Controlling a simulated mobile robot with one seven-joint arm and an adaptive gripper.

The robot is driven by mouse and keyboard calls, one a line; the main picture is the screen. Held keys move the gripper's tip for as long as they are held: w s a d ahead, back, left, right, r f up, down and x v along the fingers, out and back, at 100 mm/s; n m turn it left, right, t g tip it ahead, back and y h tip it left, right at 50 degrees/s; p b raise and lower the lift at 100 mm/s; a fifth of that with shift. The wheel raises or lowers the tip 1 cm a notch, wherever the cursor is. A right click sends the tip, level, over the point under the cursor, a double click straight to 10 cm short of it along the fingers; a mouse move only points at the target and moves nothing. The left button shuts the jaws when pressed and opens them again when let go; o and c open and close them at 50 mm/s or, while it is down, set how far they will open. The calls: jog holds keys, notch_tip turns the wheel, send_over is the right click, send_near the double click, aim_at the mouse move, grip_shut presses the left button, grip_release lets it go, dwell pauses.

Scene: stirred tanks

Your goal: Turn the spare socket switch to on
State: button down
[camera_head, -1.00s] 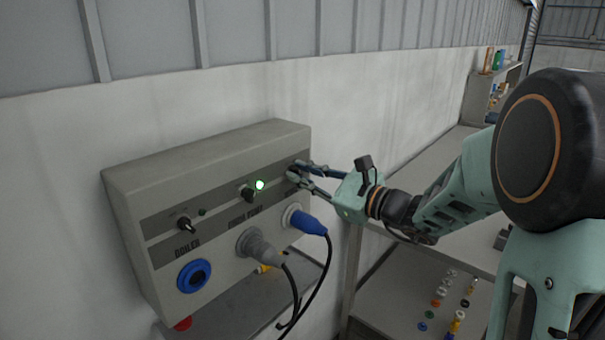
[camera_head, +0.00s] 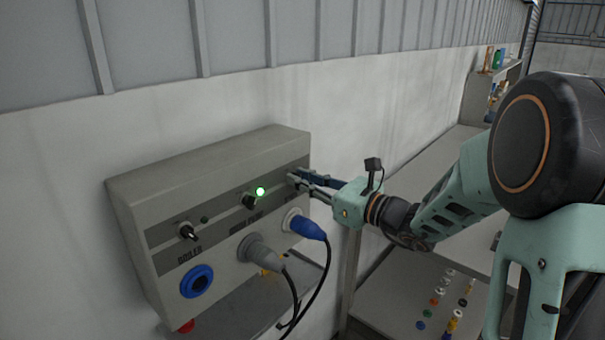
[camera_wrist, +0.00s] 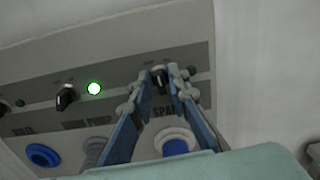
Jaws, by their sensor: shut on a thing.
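The socket panel (camera_head: 215,165) is a grey box on the wall with three switches in a row above three sockets. The spare switch (camera_wrist: 159,78) is a black knob at the right end, above the partly readable label "SPA". My gripper (camera_head: 296,180) reaches it from the right and is shut on it, one finger on each side in the wrist view (camera_wrist: 163,84). The fingers hide the knob in the head view. A small dark green lamp (camera_wrist: 192,70), unlit, sits right of the knob. A blue plug (camera_head: 308,228) is in the socket below.
The middle switch (camera_head: 249,201) has a lit green lamp (camera_head: 260,192). The boiler switch (camera_head: 187,231) is at left, above an empty blue socket (camera_head: 197,281). A grey plug (camera_head: 262,252) and black cables hang below. A bench with several small parts (camera_head: 440,305) is at right.

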jog(key=shift+w+d+m+p, duration=0.1)
jog(key=shift+m+p, duration=2.45)
jog(key=shift+m, duration=0.75)
jog(key=c, duration=2.1)
grip_release()
jog(key=v, duration=1.2)
